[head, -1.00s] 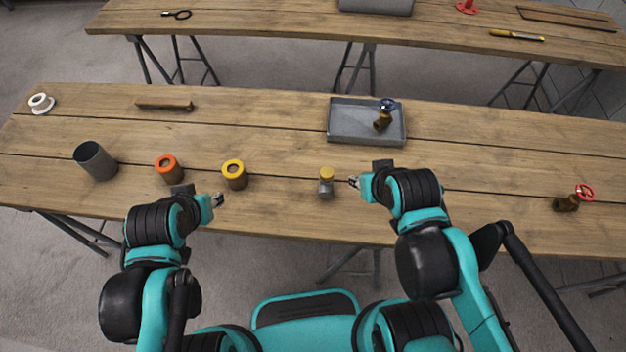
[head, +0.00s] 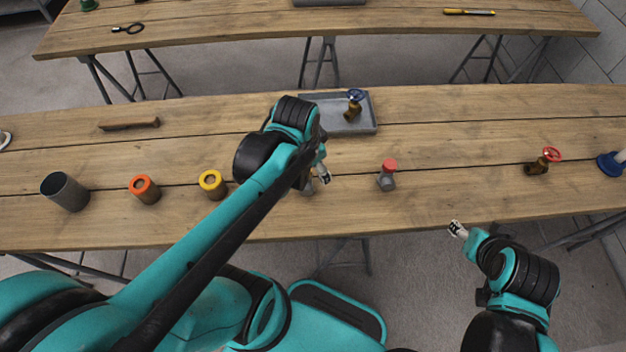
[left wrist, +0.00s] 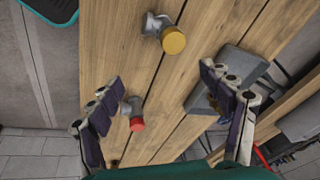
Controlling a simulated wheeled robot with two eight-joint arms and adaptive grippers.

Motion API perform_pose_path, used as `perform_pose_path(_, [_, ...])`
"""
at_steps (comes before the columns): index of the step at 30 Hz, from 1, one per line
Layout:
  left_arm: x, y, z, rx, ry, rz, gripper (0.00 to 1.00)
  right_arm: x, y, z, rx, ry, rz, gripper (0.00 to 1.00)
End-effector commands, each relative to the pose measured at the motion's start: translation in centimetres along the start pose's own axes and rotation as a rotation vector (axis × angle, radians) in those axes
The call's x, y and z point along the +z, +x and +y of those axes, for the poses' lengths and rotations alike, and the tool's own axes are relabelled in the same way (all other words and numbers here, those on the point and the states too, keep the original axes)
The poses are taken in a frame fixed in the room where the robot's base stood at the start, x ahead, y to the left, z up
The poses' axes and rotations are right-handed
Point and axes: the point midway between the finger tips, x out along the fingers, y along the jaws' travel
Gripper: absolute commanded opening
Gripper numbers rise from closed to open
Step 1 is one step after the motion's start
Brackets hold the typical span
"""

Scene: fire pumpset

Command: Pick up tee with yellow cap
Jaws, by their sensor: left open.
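The tee with the yellow cap (left wrist: 173,40) lies near the top of the left wrist view, its grey body beside the cap, on the wooden table. In the head view a bit of its grey body (head: 308,188) shows beside my left gripper (head: 322,174); the cap is hidden by my arm. In the left wrist view my left gripper (left wrist: 163,85) is open and empty, and the yellow-capped tee is beyond its fingertips. My right gripper (head: 459,229) is off the table's front edge, apart from everything; its jaw opening is too small to judge.
A red-capped tee (head: 387,175) stands just right of my left gripper. A grey tray (head: 362,125) with a blue-wheeled valve (head: 354,105) is behind. Yellow (head: 212,184) and orange (head: 144,189) ringed cylinders stand left.

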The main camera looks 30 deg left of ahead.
Motion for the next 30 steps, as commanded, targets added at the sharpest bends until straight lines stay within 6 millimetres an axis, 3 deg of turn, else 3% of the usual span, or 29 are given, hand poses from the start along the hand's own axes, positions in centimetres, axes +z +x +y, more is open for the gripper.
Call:
perform_pose_path(6, [0.7,4.3,-2.2,0.127,0.287,-0.154,0.79,-0.1,-0.2,0.0,0.0,0.0,0.0,0.56])
perform_pose_path(11, [1.3,6.1,-2.7,0.192,0.401,-0.199,0.79,-0.1,-0.2,0.0,0.0,0.0,0.0,0.56])
perform_pose_path(23, [2.4,9.9,-2.1,0.211,0.433,-0.208,0.79,0.9,1.3,0.0,0.0,0.0,0.0,0.56])
perform_pose_path(30, [3.5,13.4,-1.2,0.21,0.432,-0.208,0.79,2.2,3.0,0.0,0.0,0.0,0.0,0.56])
